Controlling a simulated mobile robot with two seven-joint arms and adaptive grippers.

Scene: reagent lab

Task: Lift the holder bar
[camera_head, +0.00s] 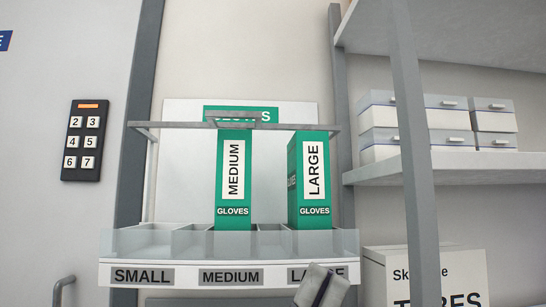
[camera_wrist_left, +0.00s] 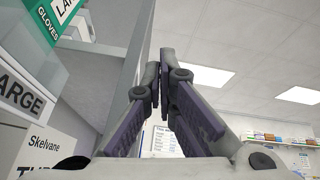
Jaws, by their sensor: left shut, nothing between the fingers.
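The holder bar (camera_head: 175,125) is a grey bar across the top front of the wall glove dispenser, with a raised grey piece (camera_head: 242,116) at its middle. It lies level in front of the upper part of the MEDIUM glove box (camera_head: 233,185) and the LARGE glove box (camera_head: 312,175). My left gripper (camera_head: 322,285) is shut and empty, low in front of the LARGE label and well below the bar. In the left wrist view its fingers (camera_wrist_left: 159,65) are together, beside the dispenser. The bar cannot be made out there. My right gripper is not in view.
The dispenser tray (camera_head: 140,243) has a clear front and an empty SMALL slot. A grey shelf post (camera_head: 415,170) and shelves with white boxes (camera_head: 380,110) stand at right. A keypad (camera_head: 85,140) and door handle (camera_head: 62,287) are at left.

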